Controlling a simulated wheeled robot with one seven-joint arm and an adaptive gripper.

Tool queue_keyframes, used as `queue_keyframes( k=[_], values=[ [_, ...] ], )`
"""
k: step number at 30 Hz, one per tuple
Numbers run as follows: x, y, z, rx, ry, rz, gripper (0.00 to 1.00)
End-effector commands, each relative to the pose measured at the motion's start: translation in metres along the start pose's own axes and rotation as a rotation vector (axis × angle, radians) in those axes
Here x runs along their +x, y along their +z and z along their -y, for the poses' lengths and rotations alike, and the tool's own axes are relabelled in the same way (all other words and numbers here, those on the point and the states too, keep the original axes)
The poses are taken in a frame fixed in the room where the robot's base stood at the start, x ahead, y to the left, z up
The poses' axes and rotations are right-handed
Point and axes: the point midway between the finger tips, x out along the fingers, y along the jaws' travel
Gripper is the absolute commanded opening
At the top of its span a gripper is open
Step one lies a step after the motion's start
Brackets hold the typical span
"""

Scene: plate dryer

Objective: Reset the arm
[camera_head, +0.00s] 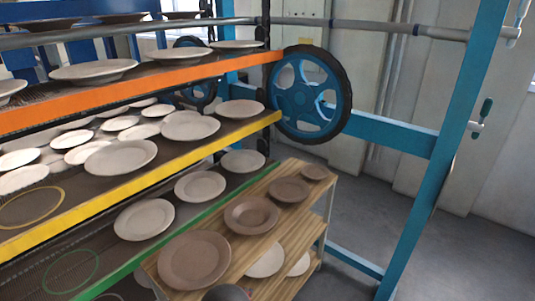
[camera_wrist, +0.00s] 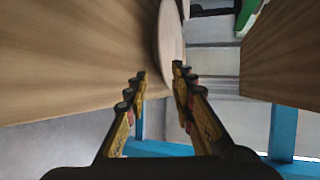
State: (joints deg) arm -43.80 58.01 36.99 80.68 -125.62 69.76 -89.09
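My gripper (camera_wrist: 160,74) shows in the wrist view, its two yellow-and-black fingers spread with a gap between the tips. A pale plate (camera_wrist: 170,38) is seen nearly edge-on just beyond the fingertips, by the edge of a wooden board (camera_wrist: 70,60). I cannot tell whether a finger touches it. The fingers do not close on it. In the head view my gripper does not show; a dark rounded part of my arm shows at the bottom edge. Brown plates, including a large one (camera_head: 194,260), lie on the wooden shelf's top (camera_head: 223,238); pale plates (camera_head: 265,262) lie on its lower board.
The rack with orange (camera_head: 150,85), yellow (camera_head: 150,183) and green-edged tiers holds many pale plates. A blue wheel (camera_head: 305,95) and blue frame post (camera_head: 455,130) stand behind and right. A second wooden board (camera_wrist: 290,60) is at right in the wrist view. Floor (camera_head: 385,215) is clear right of the shelf.

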Motion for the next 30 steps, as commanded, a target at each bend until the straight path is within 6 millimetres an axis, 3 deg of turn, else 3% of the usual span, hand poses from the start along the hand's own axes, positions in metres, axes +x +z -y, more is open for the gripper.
queue_keyframes(
  k=[2,8,11,14,21,30],
  values=[
    [0.000,-0.009,-0.003,0.102,0.010,-0.032,0.25],
    [-0.024,-0.091,-0.025,0.439,0.028,-0.291,0.25],
    [-0.044,-0.124,-0.014,0.635,-0.012,-0.435,0.25],
    [-0.065,-0.152,0.011,0.857,-0.084,-0.585,0.25],
    [-0.133,-0.208,0.094,1.450,-0.362,-0.951,0.25],
    [-0.221,-0.241,0.181,2.078,-0.758,-1.317,0.25]
  ],
)
